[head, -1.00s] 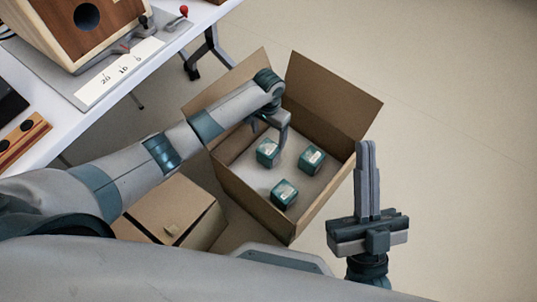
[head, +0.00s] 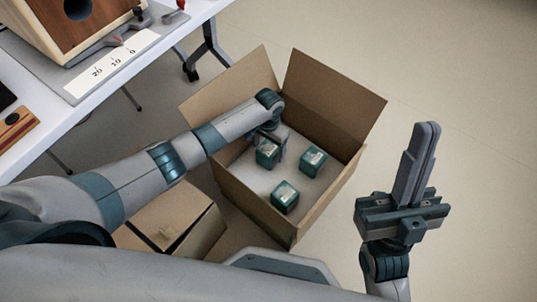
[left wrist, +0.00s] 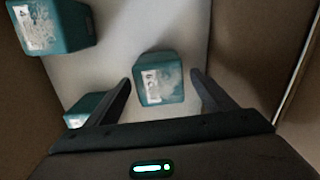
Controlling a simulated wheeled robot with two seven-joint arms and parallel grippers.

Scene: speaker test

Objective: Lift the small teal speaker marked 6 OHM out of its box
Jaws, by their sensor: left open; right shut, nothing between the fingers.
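Three small teal speakers with pale labels stand apart on the light floor of an open cardboard box (head: 248,202). In the head view they are a left speaker (head: 266,154), a right speaker (head: 313,160) and a near speaker (head: 285,197). The labels are too small or blurred to read. My left gripper (head: 272,140) is open inside the box at the left speaker. In the left wrist view one speaker (left wrist: 160,80) lies between its two spread fingers, with a gap on each side. My right gripper (head: 428,128) is shut and empty, outside the box to the right.
The box flaps stand outward, and its walls rise close around my left gripper. A closed smaller carton (head: 175,215) stands left of the box. A white table (head: 140,75) with a wooden cabinet (head: 75,22) is at upper left. The floor at right is clear.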

